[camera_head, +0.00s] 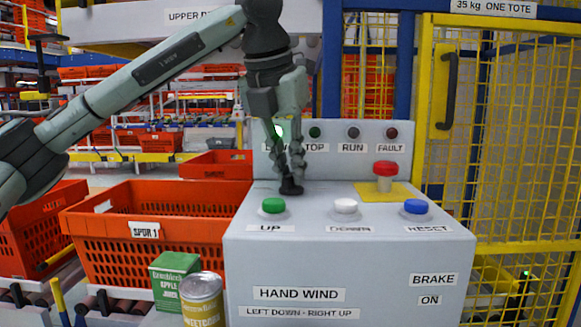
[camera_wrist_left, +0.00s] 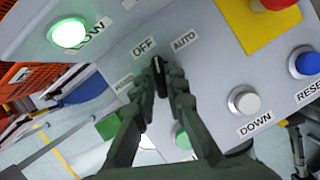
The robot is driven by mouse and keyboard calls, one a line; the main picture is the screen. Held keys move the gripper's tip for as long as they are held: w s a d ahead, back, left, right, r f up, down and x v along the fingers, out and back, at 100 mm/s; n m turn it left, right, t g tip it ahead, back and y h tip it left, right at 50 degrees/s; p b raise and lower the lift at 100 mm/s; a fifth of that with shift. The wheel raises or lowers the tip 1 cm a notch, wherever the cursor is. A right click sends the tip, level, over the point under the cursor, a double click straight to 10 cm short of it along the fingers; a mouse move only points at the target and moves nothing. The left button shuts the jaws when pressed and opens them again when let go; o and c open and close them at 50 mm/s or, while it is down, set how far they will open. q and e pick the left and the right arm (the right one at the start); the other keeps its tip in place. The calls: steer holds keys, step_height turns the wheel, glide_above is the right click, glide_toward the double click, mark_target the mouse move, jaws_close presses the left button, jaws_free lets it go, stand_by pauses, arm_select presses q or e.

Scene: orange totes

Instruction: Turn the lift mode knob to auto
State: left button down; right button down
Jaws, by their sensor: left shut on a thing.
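The black lift mode knob (camera_head: 291,187) stands on the sloped top of the grey control panel, left of centre. In the left wrist view the knob (camera_wrist_left: 160,78) has its upper end between the OFF label (camera_wrist_left: 143,47) and the AUTO label (camera_wrist_left: 184,41), seemingly nearer OFF. A third label at the left is too blurred to read surely. My left gripper (camera_head: 290,165) reaches down from above, shut on the knob; in the left wrist view its fingers (camera_wrist_left: 161,88) lie on both sides of it. My right gripper is not in view.
Green UP (camera_head: 273,205), white DOWN (camera_head: 345,206) and blue RESET (camera_head: 416,206) buttons line the panel's front. A red mushroom button (camera_head: 385,170) stands behind on a yellow plate. An orange tote (camera_head: 160,250) is at left; a yellow mesh gate (camera_head: 510,130) is at right.

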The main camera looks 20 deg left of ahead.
arm_select(q)
steer(key=shift+a+m, duration=0.1)
steer(key=shift+m, duration=0.3)
steer(key=shift+r+m+h, duration=0.1)
steer(key=shift+m+h, duration=0.3)
steer(key=shift+m, duration=0.4)
steer(key=shift+w+m+h+p, duration=0.1)
steer(key=shift+m+h+p, duration=0.2)
steer(key=shift+m+p, duration=0.3)
steer(key=shift+m, duration=0.5)
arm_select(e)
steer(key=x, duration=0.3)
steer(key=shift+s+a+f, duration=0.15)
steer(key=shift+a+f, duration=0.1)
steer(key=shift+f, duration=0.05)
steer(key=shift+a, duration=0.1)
arm_select(q)
steer(key=c, duration=1.6)
jaws_free()
steer(key=shift+o, duration=0.2)
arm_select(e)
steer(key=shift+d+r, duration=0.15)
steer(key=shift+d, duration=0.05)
